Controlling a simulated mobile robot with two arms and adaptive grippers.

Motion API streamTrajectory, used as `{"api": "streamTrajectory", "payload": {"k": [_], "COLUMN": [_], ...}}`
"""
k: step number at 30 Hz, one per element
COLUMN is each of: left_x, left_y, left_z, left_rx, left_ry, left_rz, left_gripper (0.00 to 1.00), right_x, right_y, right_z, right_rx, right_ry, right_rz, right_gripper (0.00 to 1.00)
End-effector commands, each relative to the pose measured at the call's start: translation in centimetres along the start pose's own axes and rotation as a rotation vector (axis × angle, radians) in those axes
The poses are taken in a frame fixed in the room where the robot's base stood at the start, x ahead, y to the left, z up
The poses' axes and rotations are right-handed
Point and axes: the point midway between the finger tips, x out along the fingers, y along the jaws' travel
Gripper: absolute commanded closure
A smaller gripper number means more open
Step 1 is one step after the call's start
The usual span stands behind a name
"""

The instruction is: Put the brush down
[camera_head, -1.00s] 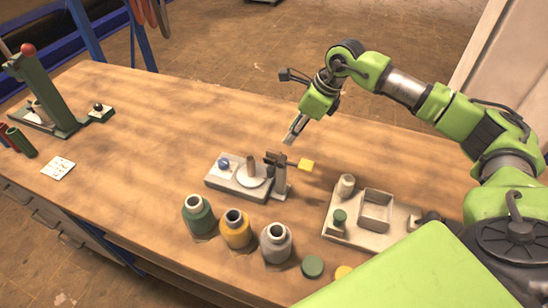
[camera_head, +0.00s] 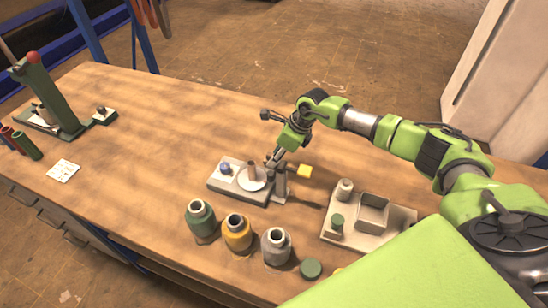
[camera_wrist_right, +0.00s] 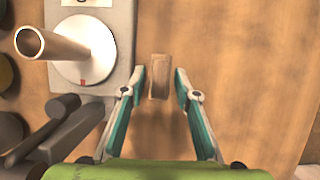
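A small brown wooden piece, perhaps the brush (camera_wrist_right: 159,77), shows between the fingertips of my right gripper (camera_wrist_right: 160,88) in the right wrist view. The fingers stand close on both sides of it. I cannot tell whether they touch it or whether it lies lower down. In the head view my right gripper (camera_head: 272,163) points down at the stand (camera_head: 279,187) beside the small device (camera_head: 228,187). The brush cannot be made out clearly there. My left gripper is not in view.
A wooden tube (camera_wrist_right: 52,44) stands on the device's white disc (camera_wrist_right: 84,50), left of my fingers. A yellow block (camera_head: 304,170) sits beside the stand. Green (camera_head: 201,221), yellow (camera_head: 236,233) and grey (camera_head: 275,246) bottles stand in front. A tray (camera_head: 342,237) is at right.

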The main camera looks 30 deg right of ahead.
Motion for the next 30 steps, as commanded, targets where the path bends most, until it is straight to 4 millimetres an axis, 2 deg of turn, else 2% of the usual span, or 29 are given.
{"api": "streamTrajectory", "payload": {"k": [5,12,13,15,16,26,30], "left_x": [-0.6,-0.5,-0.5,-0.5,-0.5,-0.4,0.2], "left_y": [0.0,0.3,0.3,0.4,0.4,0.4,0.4], "left_z": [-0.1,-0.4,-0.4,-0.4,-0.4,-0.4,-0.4], "left_rx": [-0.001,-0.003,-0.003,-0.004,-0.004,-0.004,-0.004], "left_ry": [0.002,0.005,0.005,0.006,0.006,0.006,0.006], "left_rz": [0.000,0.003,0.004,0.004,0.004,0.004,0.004], "left_gripper": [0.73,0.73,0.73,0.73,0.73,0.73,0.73], "right_x": [1.6,1.9,1.9,1.9,1.8,1.7,0.3], "right_y": [0.1,0.0,0.0,0.0,0.0,0.0,-0.2], "right_z": [-0.1,-0.1,-0.1,-0.1,-0.1,0.0,0.6], "right_rx": [0.001,0.000,0.000,0.001,0.001,0.000,-0.001], "right_ry": [0.001,0.001,0.001,0.001,0.001,0.000,-0.003], "right_rz": [0.001,0.000,0.000,0.000,0.000,-0.001,-0.003], "right_gripper": [0.71,0.71,0.76,0.94,1.00,1.00,1.00]}}
